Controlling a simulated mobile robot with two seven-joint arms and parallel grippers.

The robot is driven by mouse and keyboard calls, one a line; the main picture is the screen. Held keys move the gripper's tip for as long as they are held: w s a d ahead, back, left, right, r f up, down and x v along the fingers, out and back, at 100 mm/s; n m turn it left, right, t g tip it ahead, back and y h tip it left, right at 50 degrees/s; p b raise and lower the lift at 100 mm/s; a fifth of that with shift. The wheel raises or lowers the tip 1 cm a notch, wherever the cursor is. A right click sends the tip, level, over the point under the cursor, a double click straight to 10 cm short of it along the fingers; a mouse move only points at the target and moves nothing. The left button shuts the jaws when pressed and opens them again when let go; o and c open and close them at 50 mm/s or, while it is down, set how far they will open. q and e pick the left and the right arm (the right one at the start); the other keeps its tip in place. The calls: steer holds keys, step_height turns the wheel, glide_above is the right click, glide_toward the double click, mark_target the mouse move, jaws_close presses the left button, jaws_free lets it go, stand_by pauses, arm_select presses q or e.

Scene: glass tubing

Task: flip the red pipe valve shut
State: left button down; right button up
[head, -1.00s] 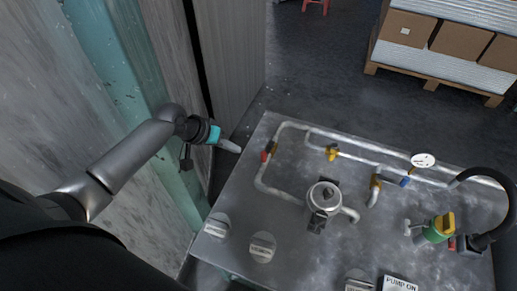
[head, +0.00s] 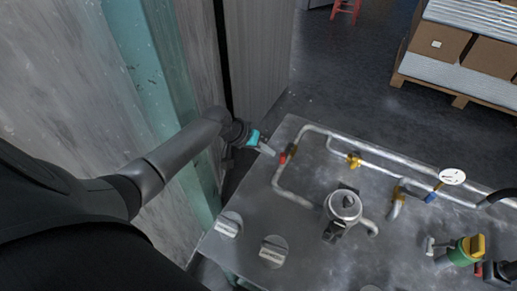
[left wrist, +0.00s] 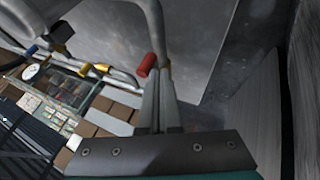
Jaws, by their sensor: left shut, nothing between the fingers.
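The red pipe valve (head: 282,158) sits on the left bend of the silver pipe loop (head: 290,195) on the metal table. Its red handle (left wrist: 147,64) also shows in the left wrist view, just beyond and to the left of my fingertips. My left gripper (head: 271,151) is shut and empty, with its tips just left of the valve in the head view. The shut fingers (left wrist: 159,88) also show in the left wrist view. I cannot tell whether the tips touch the handle. My right gripper is not in view.
On the metal table (head: 245,205) stand a yellow valve (head: 353,160), a blue valve (head: 431,197), a round silver housing (head: 344,206), a white gauge (head: 452,176) and a green-yellow fitting (head: 467,250). A grey wall panel (head: 262,50) rises behind my left arm.

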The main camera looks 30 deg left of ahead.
arm_select(q)
steer(key=shift+x, duration=1)
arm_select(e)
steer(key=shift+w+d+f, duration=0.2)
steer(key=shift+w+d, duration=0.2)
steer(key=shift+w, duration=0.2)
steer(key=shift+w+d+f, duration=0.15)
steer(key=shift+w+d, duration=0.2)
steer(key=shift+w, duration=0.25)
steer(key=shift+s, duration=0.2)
